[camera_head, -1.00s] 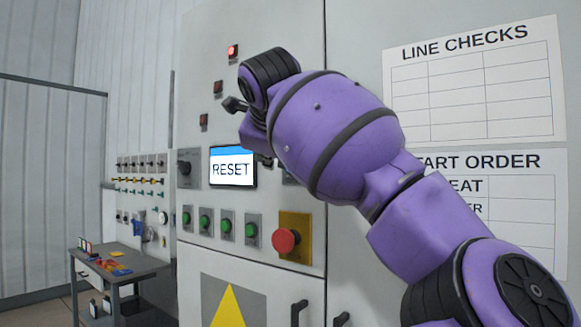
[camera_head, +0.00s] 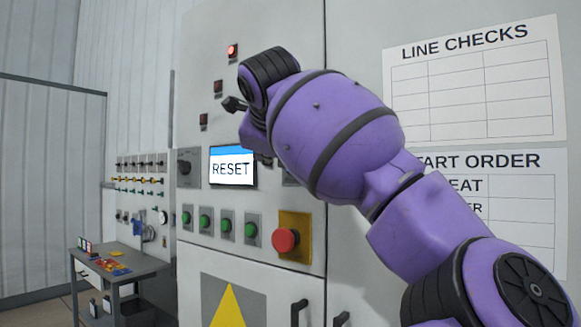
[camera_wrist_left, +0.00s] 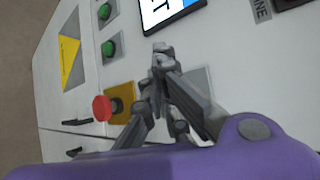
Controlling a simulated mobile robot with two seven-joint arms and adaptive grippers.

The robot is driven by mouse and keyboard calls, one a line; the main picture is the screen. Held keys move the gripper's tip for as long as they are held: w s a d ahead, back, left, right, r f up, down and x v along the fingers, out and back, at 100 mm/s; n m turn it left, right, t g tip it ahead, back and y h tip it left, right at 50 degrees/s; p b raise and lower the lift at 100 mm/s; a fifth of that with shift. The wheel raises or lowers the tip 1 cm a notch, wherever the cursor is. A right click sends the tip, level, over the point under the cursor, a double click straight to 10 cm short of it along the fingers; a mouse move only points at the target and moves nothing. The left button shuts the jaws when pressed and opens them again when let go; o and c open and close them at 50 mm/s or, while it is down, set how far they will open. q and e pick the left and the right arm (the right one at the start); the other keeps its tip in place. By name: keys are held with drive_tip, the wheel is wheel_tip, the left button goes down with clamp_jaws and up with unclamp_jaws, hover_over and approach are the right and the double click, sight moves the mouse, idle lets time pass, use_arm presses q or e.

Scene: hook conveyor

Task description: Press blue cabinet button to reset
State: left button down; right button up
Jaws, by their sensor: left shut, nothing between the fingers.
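The grey cabinet (camera_head: 300,30) fills the middle of the head view. Its screen (camera_head: 231,168) reads RESET in dark letters under a blue band. I cannot make out a separate blue button; the panel right of the screen is partly covered by my purple left arm, which also hides most of its gripper in the head view. In the left wrist view, my left gripper (camera_wrist_left: 161,52) is shut and empty in front of the panel, beside the screen (camera_wrist_left: 168,8) and over a grey square plate (camera_wrist_left: 197,82). I cannot tell whether it touches the panel. My right gripper is not in view.
A red mushroom button (camera_head: 285,240) on a yellow plate and several green buttons (camera_head: 205,221) sit below the screen. A red lamp (camera_head: 232,51) glows above. A small table (camera_head: 130,268) with coloured items stands at left. Paper charts (camera_head: 473,80) hang at right.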

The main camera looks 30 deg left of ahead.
use_arm(q)
drive_tip(key=shift+w, duration=0.15)
drive_tip(key=shift+w, duration=0.3)
drive_tip(key=shift+w+d, duration=0.1)
drive_tip(key=shift+w, duration=0.35)
idle(1.0)
drive_tip(key=shift+s, duration=0.85)
drive_tip(key=s, duration=0.5)
drive_tip(key=shift+a, duration=0.25)
idle(0.7)
